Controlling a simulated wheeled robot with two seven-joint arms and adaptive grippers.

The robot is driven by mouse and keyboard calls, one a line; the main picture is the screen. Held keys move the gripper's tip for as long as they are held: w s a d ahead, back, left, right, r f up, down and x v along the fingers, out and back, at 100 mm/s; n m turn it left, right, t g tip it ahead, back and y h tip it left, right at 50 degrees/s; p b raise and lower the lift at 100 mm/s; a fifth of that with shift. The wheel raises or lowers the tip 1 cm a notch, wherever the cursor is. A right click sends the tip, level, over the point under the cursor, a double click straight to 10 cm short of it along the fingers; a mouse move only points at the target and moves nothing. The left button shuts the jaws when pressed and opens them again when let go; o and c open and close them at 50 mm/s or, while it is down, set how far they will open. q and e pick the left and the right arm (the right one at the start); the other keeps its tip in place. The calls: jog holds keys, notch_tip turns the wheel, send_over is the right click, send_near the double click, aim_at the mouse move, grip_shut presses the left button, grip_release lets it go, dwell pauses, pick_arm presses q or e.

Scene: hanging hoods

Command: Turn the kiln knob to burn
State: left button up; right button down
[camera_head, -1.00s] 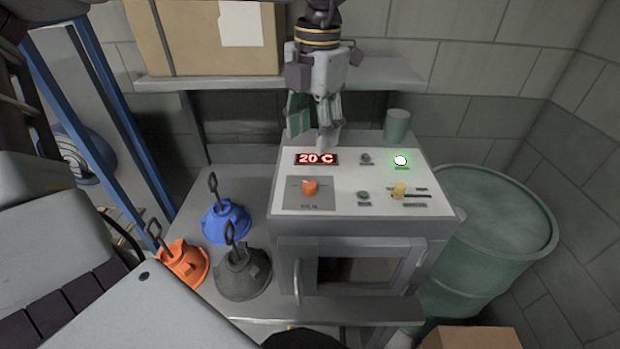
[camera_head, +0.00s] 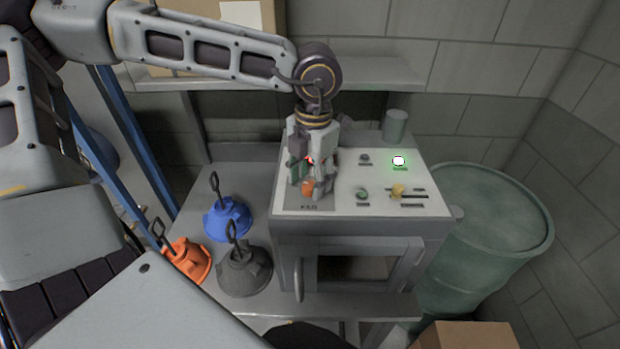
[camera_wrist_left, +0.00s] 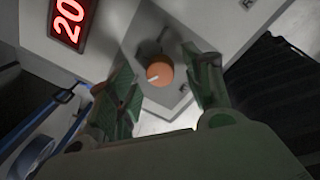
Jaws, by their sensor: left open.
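The kiln (camera_head: 345,238) is a grey box with a white sloped control panel on top. Its orange knob (camera_head: 308,187) sits at the panel's left, partly hidden by my gripper; it also shows in the left wrist view (camera_wrist_left: 159,72), round with a white pointer mark. My left gripper (camera_head: 309,192) is open, pointing down over the knob. In the left wrist view its green-padded fingers (camera_wrist_left: 164,90) stand on both sides of the knob, apart from it. The red display (camera_wrist_left: 71,20) reads 20 as far as it shows. My right gripper is not in view.
Blue (camera_head: 227,219), orange (camera_head: 187,262) and dark grey (camera_head: 244,271) hoods with hooks stand left of the kiln. On the panel are a lit green lamp (camera_head: 399,161), a green button (camera_head: 362,194) and a yellow slider (camera_head: 398,190). A green barrel (camera_head: 490,235) stands right.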

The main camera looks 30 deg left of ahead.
pick_arm(q)
jog(key=shift+f, duration=0.5)
jog(key=c, duration=1.1)
jog(key=shift+o, duration=0.2)
